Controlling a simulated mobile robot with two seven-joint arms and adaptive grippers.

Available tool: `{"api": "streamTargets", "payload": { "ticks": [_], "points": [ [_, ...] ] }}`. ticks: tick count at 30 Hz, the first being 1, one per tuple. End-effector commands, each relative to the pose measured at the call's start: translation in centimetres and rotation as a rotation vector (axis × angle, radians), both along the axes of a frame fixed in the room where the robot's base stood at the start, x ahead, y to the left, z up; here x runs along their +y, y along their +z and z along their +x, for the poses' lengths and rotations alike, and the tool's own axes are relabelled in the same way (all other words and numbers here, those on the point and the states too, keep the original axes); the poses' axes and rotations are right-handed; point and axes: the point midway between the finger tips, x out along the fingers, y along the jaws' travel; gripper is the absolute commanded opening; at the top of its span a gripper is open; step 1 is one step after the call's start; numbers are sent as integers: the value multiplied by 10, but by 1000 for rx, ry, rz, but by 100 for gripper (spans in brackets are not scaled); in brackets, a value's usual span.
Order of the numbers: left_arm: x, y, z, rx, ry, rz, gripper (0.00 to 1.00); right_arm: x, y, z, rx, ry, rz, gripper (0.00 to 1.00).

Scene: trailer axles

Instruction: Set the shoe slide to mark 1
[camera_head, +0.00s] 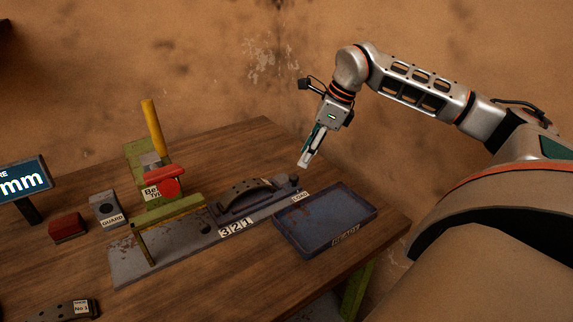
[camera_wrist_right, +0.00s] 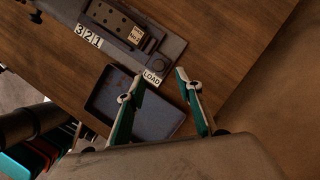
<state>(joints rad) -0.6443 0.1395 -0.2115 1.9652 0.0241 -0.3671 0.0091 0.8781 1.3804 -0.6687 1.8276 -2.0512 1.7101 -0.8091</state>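The shoe slide (camera_head: 264,204) lies on a grey base rail, with a dark curved brake shoe (camera_head: 247,188) on it. In the right wrist view the shoe (camera_wrist_right: 116,22), the marks (camera_wrist_right: 88,37) and the LOAD label (camera_wrist_right: 152,77) also show. My right gripper (camera_head: 304,163) points down above the LOAD end, apart from the slide. In the wrist view its fingers (camera_wrist_right: 160,74) are spread and empty. My left gripper is out of view.
A blue-grey tray (camera_head: 345,237) stands in front of the LOAD end. A green press with a yellow lever (camera_head: 153,128) and red part stands at the rail's left. A green frame (camera_head: 173,213) spans the rail. The GUARD block (camera_head: 106,211) and red block (camera_head: 68,227) stand further left.

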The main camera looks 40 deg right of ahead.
Motion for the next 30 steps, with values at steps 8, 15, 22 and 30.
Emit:
{"api": "streamTargets", "payload": {
  "ticks": [8, 15, 22, 30],
  "points": [
    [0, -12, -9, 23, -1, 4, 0, 9, -35, 10, 5, 2, 2, 35],
    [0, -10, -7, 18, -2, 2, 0, 17, -63, 20, 2, 1, 2, 35],
    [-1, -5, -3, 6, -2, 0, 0, 19, -71, 23, 1, 0, 1, 35],
    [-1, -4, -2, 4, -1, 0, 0, 19, -71, 23, 1, 0, 1, 14]
  ]
}}
